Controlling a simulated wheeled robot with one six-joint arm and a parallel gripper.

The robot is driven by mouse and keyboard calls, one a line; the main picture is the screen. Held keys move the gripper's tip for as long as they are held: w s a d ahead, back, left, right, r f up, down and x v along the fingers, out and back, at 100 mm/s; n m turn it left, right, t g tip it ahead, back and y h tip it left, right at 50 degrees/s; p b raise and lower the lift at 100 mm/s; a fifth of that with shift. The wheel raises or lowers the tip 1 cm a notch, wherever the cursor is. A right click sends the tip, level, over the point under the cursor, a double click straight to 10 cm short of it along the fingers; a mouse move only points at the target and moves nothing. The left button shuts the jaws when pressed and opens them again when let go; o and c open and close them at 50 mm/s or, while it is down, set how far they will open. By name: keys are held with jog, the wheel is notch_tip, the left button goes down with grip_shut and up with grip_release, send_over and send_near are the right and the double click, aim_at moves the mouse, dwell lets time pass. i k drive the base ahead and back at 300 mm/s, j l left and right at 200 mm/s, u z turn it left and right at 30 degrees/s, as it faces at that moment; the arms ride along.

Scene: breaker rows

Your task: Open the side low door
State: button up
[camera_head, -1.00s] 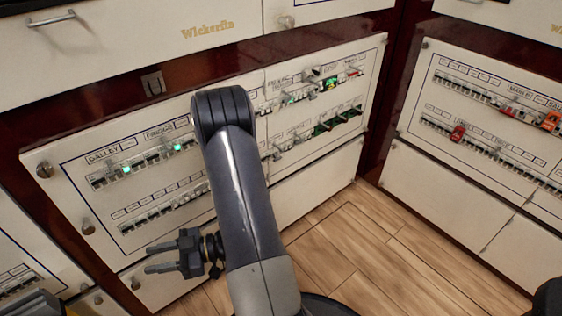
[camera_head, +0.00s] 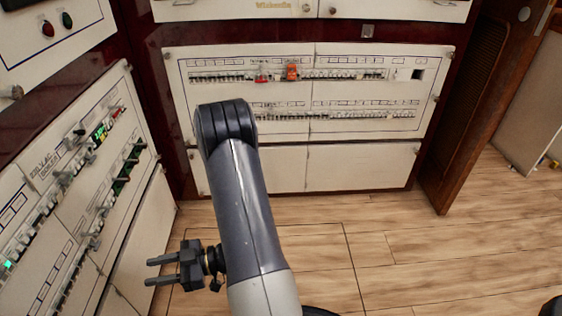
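Low white doors sit under the facing breaker panel: a left one (camera_head: 262,169) and a right one (camera_head: 361,167), both apparently closed. On the left cabinet, a low white panel (camera_head: 148,232) runs along its bottom and also looks closed. I cannot tell which of these is the side low door. My gripper (camera_head: 162,270) is open and empty, its two fingers pointing left. It appears in front of the left cabinet's lower part, apart from the low doors. My arm hides part of the facing cabinet and floor.
The facing breaker panel (camera_head: 360,98) carries rows of switches, with red and orange ones. The left breaker panel (camera_head: 62,205) has green-lit switches. A brown louvred door (camera_head: 462,115) stands open at right. The wooden floor (camera_head: 420,255) is clear at centre and right.

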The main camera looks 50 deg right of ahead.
aim_at(329, 167)
jog(key=z, duration=1.85)
